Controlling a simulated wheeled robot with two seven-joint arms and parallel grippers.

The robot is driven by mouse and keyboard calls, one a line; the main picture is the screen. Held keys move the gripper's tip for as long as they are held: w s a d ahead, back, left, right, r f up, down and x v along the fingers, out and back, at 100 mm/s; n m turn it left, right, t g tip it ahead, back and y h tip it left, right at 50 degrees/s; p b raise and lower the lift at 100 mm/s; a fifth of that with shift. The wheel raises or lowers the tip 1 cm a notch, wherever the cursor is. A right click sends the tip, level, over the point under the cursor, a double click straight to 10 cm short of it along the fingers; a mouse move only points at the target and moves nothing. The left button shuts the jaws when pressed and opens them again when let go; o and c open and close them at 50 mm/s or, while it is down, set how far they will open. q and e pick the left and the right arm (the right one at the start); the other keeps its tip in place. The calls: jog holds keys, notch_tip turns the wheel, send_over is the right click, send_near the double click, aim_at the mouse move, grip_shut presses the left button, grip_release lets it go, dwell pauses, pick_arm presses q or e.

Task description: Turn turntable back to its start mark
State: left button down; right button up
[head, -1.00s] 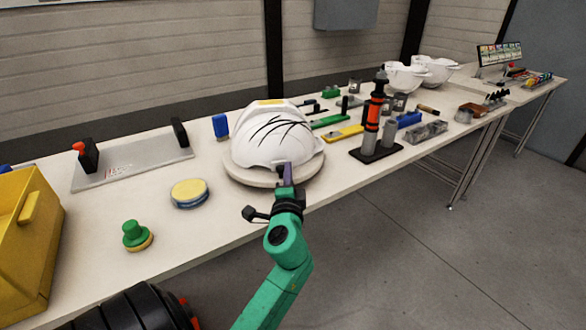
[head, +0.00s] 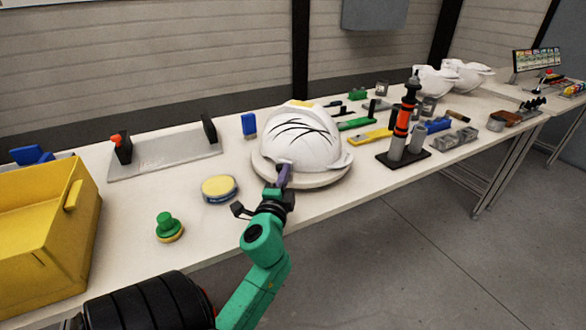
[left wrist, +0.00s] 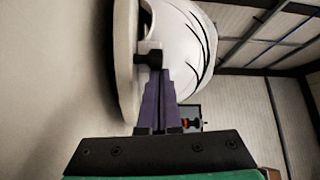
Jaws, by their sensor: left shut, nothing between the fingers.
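The turntable (head: 333,183) is a round pale disc near the front edge of the bench. A white helmet shell (head: 328,150) with dark curved stripes and a yellow patch on top sits on it. My left gripper (head: 282,172) has its purple fingers shut and empty at the front-left rim of the turntable. In the left wrist view the fingertips (left wrist: 158,74) are beside a dark peg (left wrist: 150,58) at the disc (left wrist: 124,70); I cannot tell whether they touch. No start mark can be made out. My right gripper is out of view.
A yellow bin (head: 40,235) stands at the left. A round yellow pad (head: 218,187) and a green-knobbed pad (head: 168,228) lie left of the turntable. A stand with an orange-and-black tool (head: 404,128) is to its right. Bare bench lies between the pads and the turntable.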

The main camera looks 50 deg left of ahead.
pick_arm(q)
jog(key=shift+s+a+p, duration=0.1)
jog(key=shift+s+a, duration=0.15)
jog(key=shift+a, duration=0.35)
jog(key=shift+s+a+p, duration=0.15)
jog(key=shift+s+a, duration=0.1)
jog(key=shift+a, duration=0.4)
jog(key=shift+s+a+p, duration=0.1)
jog(key=shift+s+a, duration=0.15)
jog(key=shift+a, duration=0.35)
jog(key=shift+a, duration=0.1)
